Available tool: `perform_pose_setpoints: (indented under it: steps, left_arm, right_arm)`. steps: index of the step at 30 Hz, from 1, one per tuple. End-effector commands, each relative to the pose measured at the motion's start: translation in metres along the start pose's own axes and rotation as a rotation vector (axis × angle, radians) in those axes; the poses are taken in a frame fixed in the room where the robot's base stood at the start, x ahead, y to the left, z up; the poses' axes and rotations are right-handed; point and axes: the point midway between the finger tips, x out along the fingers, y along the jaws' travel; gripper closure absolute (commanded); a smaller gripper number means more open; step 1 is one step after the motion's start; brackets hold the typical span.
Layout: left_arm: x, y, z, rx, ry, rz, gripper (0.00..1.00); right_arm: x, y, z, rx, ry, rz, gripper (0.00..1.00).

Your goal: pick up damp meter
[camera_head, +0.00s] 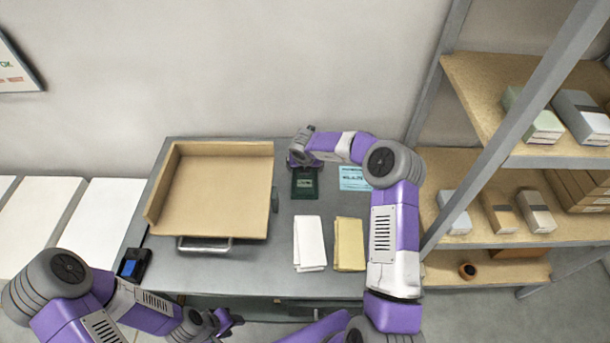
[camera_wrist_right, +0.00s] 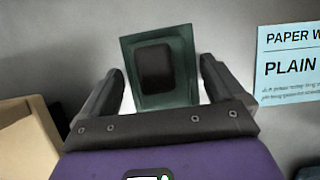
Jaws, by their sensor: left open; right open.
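A dark green device (camera_head: 304,184) with a small display, which looks like the damp meter, lies at the back of the grey table. My right gripper (camera_head: 299,160) is at its far end and partly covers it. In the right wrist view, a green body (camera_wrist_right: 187,75) with a dark rounded block (camera_wrist_right: 155,70) shows between and beyond the open fingers of the right gripper (camera_wrist_right: 162,72). No finger visibly touches it. My left gripper (camera_head: 229,322) is open and empty, low in front of the table.
A tan tray (camera_head: 215,190) with a metal handle stands left of the device. A light blue card (camera_head: 353,178) is to the right. A black-and-blue item (camera_head: 134,264) sits at the left edge. Shelves (camera_head: 485,190) stand right.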

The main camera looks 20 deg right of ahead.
Motion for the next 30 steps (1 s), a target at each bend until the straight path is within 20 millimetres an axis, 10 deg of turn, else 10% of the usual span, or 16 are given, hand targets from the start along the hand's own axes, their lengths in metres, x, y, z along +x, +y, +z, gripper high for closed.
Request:
perform_pose_setpoints:
  steps: [16,30]
  left_arm:
    - [0.000,0.000,0.000,0.000,0.000,0.000,0.57]
    - [-0.012,0.004,0.001,0.000,0.000,0.000,0.57]
  right_arm:
    - [-0.001,0.000,0.001,0.000,-0.001,0.001,0.73]
    - [-0.038,0.001,0.017,0.002,-0.005,0.002,0.73]
